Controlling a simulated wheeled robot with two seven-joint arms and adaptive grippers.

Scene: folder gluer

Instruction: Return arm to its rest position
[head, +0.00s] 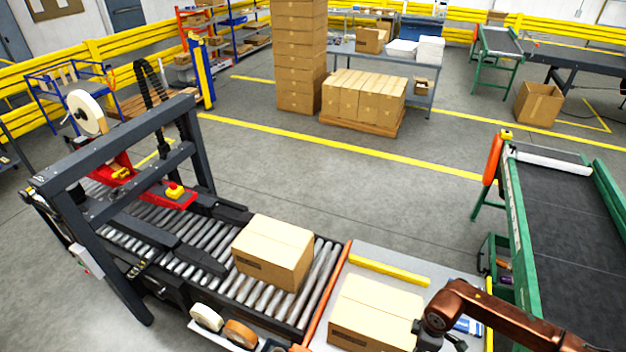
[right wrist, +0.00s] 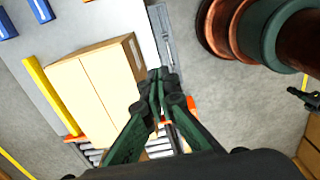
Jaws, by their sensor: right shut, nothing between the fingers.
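My right arm comes in from the lower right of the head view, over the right end of a grey table. My right gripper (right wrist: 158,90) is shut and empty in the right wrist view, its fingertips pressed together. In that view a closed cardboard box (right wrist: 95,90) lies beside and beyond the fingers. The same box (head: 375,315) stands on the table in the head view, just left of my right wrist. Whether the fingers touch the box, I cannot tell. My left gripper does not show.
A second closed box (head: 273,252) sits on the roller conveyor (head: 210,253), right of the taping machine's dark frame (head: 120,150). A yellow bar (head: 390,270) lies on the table (head: 440,277). A green-framed belt conveyor (head: 570,235) stands at right.

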